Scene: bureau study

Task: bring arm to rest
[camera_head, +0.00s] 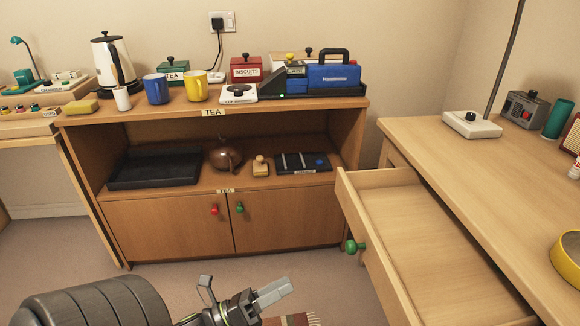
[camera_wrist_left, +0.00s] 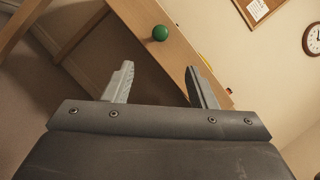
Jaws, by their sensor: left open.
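My left gripper (camera_head: 243,287) is low in the head view, in front of the tea cabinet and to the left of the open drawer. In the left wrist view its two grey fingers (camera_wrist_left: 160,72) stand wide apart with nothing between them. A green round knob (camera_wrist_left: 160,33) on a wooden front shows beyond the fingertips, apart from them. My right gripper is in neither view.
The desk drawer (camera_head: 428,235) is pulled out and looks empty; its green knob (camera_head: 352,246) faces left. The tea cabinet (camera_head: 165,224) has both doors shut. The floor (camera_head: 300,270) between cabinet and drawer is open. A yellow bowl (camera_head: 568,258) stands on the desk.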

